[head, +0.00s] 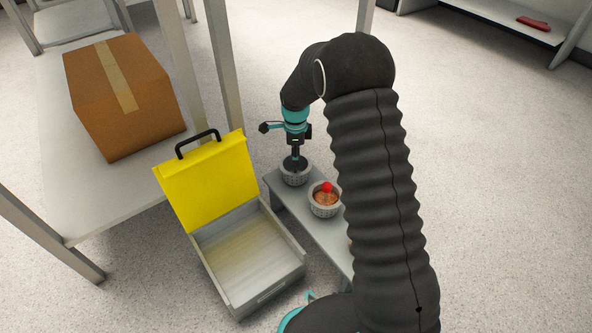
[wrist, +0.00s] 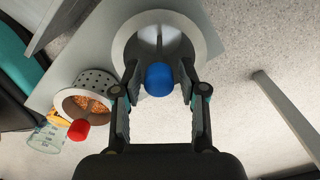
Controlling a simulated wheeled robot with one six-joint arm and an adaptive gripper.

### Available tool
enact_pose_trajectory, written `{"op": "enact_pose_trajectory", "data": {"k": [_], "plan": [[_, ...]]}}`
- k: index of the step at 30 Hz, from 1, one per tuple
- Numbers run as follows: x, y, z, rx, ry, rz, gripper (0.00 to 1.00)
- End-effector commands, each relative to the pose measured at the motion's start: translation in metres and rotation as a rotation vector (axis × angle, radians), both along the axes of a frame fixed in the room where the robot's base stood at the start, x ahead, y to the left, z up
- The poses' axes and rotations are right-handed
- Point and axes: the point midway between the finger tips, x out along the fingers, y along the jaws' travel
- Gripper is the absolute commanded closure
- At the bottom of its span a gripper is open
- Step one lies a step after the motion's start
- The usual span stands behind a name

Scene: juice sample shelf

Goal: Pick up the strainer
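Two grey perforated strainer cups stand on a narrow grey shelf. The one under my gripper (head: 296,160) is the far strainer (head: 294,179); its pale rim also shows in the wrist view (wrist: 206,37). My fingers look open, one on each side of the knob, with narrow gaps. The knob is hidden in the head view. The second strainer (head: 322,212) holds orange contents and has a red knob (head: 327,187); it also shows in the wrist view (wrist: 98,78).
An open case with a yellow lid (head: 207,182) and a grey tray body (head: 237,297) stands left of the shelf (head: 320,236). A clear beaker (wrist: 45,139) shows in the wrist view. A cardboard box (head: 125,95) sits on a table at the left.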

Motion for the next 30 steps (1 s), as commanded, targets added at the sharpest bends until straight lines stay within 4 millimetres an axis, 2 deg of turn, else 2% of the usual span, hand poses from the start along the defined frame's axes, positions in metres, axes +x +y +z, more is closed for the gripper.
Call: {"op": "enact_pose_trajectory", "data": {"k": [1, 3, 4, 17, 20, 30], "plan": [[0.0, 0.0, 0.0, 0.0, 0.0, 0.0, 0.78], [0.0, 0.0, 0.0, 0.0, 0.0, 0.0, 0.96], [0.0, 0.0, 0.0, 0.0, 0.0, 0.0, 1.0], [0.0, 0.0, 0.004, 0.0, -0.001, 0.0, 1.0], [0.001, 0.0, 0.015, 0.001, -0.002, 0.0, 1.0], [0.001, 0.0, 0.077, 0.001, -0.004, 0.0, 1.0]]}}
